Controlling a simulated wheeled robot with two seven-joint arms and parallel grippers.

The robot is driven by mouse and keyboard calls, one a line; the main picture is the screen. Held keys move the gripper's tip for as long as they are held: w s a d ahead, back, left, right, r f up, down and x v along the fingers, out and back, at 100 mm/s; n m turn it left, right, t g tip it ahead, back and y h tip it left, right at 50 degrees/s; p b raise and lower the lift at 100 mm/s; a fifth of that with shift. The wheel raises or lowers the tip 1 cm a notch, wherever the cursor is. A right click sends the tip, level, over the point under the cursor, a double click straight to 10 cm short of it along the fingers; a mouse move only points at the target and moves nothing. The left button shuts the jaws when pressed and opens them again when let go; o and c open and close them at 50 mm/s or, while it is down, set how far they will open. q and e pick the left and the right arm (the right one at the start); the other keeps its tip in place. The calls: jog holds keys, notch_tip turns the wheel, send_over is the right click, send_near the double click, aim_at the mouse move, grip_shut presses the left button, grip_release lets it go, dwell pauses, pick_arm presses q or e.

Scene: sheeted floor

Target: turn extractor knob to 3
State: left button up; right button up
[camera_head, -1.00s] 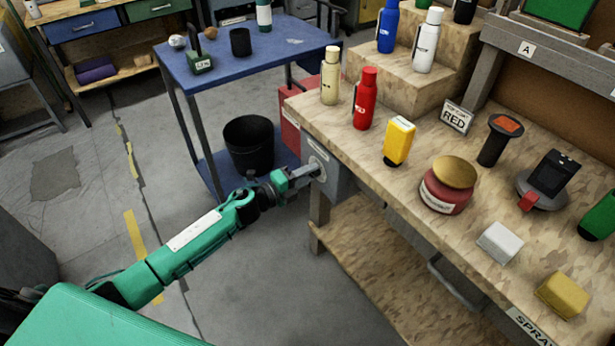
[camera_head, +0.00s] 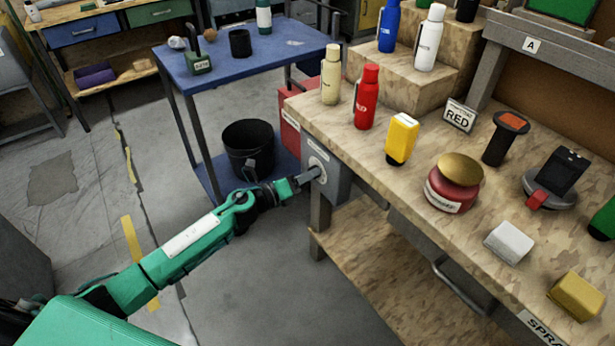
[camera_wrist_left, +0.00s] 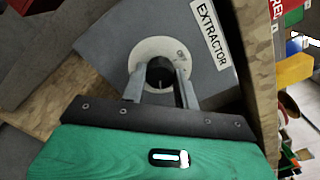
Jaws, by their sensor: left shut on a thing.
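The extractor box (camera_head: 335,179) is a grey panel fixed at the left end of the wooden workbench. In the left wrist view its label (camera_wrist_left: 211,33) reads EXTRACTOR. A pale round dial plate (camera_wrist_left: 146,52) sits beside the label, with the dark knob (camera_wrist_left: 160,72) at its middle. My left gripper (camera_head: 316,173) reaches the box from the left. In the left wrist view my left gripper (camera_wrist_left: 160,82) has one finger on each side of the knob and is shut on it. The dial numbers cannot be read. My right gripper is not in view.
The wooden workbench (camera_head: 370,165) holds several bottles, including a red bottle (camera_head: 366,98), and a red jar (camera_head: 453,184). A blue cart (camera_head: 215,75) with a black bucket (camera_head: 248,143) stands behind my left arm. Grey floor in front of the bench is clear.

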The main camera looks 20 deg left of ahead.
pick_arm(q)
jog(key=shift+f, duration=0.15)
jog(key=o, duration=1)
jog(key=shift+b+v, duration=0.55)
jog(key=shift+v, duration=6.4)
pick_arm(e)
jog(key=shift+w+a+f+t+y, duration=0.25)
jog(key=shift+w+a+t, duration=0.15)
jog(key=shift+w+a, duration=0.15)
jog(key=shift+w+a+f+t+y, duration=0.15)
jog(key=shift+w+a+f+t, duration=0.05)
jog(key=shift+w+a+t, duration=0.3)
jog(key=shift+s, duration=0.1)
